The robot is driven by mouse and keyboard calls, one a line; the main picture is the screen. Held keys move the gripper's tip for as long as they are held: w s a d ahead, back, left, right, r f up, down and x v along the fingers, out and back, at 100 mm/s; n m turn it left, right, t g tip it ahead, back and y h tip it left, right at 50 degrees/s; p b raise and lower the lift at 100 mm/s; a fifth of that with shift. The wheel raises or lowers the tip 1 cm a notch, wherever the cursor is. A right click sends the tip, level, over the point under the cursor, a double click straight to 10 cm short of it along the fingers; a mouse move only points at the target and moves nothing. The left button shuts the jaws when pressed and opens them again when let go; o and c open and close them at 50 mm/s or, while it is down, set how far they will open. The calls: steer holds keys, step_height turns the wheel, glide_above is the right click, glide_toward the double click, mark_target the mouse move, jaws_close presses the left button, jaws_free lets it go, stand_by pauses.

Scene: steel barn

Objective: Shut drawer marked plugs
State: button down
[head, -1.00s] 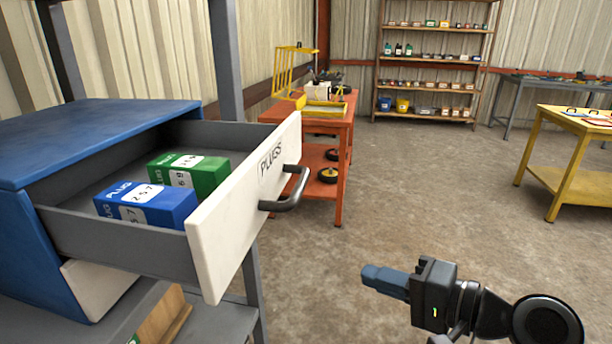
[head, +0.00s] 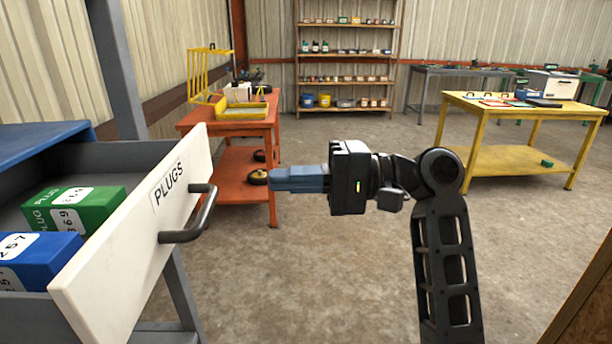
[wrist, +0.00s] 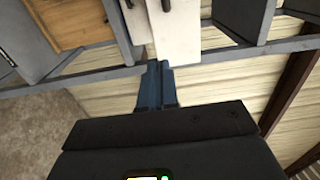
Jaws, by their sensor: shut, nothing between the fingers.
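The drawer marked PLUGS (head: 125,255) stands pulled out of the blue cabinet (head: 40,141) at the left of the head view. Its white front carries a dark bar handle (head: 190,222). A green box (head: 75,210) and a blue box (head: 38,262) lie inside it. My gripper (head: 272,179) is shut and empty, to the right of the handle and apart from it, with its blue fingers pointing left toward the drawer front. In the wrist view the blue fingers (wrist: 155,84) are together, and a white panel with a dark handle shows beyond them; I cannot tell its label there.
A grey upright post (head: 120,70) stands beside the drawer. An orange cart (head: 240,165) with a yellow tray (head: 242,111) is behind it. A yellow table (head: 500,160) stands at the right. The floor between is clear.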

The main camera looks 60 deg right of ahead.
mark_target(203, 182)
steer(key=x, duration=0.9)
steer(key=shift+p, duration=0.4)
steer(key=p+x, duration=0.3)
steer(key=x, duration=0.9)
steer(key=shift+w+a, duration=0.15)
steer(key=shift+w, duration=0.05)
